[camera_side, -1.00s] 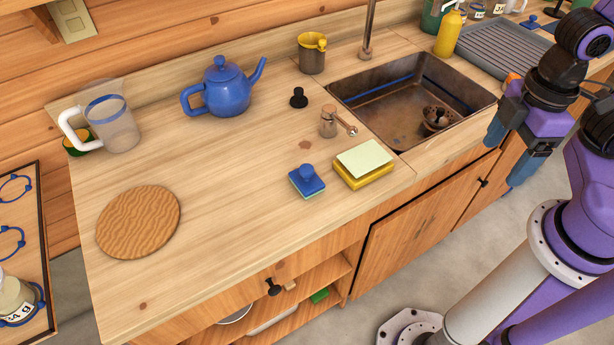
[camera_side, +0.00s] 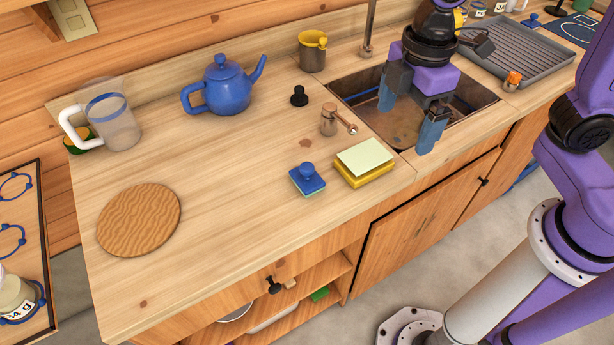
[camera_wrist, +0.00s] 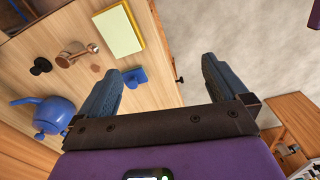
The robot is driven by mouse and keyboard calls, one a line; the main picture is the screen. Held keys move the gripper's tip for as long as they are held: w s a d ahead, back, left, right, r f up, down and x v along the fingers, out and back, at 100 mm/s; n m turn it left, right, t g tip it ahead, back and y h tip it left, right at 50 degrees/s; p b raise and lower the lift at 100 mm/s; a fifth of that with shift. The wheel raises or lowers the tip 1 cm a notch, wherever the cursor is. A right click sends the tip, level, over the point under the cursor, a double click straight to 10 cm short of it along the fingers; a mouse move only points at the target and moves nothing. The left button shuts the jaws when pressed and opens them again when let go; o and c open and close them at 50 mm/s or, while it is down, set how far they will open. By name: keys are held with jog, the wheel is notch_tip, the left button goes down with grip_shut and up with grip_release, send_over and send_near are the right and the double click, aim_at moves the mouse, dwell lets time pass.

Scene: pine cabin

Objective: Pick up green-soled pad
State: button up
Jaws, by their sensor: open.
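The pad (camera_side: 307,181) is a small blue block with a round blue knob on top and a thin green layer along its underside. It sits flat on the wooden counter, left of the sponge stack. In the wrist view the pad (camera_wrist: 135,77) shows just beyond the left finger, which may cover part of it. My gripper (camera_side: 408,122) is open and empty, above the sink's front area, to the right of the pad and higher than it. Its two blue-grey fingers (camera_wrist: 161,88) are spread wide in the wrist view.
A yellow block with a pale green top (camera_side: 364,160) lies between pad and sink (camera_side: 400,140). A wooden grinder with a crank (camera_side: 331,122), black knob (camera_side: 299,97), blue teapot (camera_side: 226,92) and yellow-rimmed mug (camera_side: 312,55) stand behind. The counter left of the pad is clear up to a round board (camera_side: 139,221).

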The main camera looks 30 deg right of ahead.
jog(key=w+a+n, duration=0.4)
jog(key=w+a, duration=0.7)
jog(key=w, duration=0.1)
send_near(307, 167)
jog(key=f, duration=0.5)
jog(key=shift+w+a+f, duration=0.1)
jog(key=shift+w+f, duration=0.15)
jog(key=shift+w, duration=0.15)
jog(key=shift+s+f, duration=0.2)
jog(key=shift+f, duration=2.45)
jog(key=c, duration=1.1)
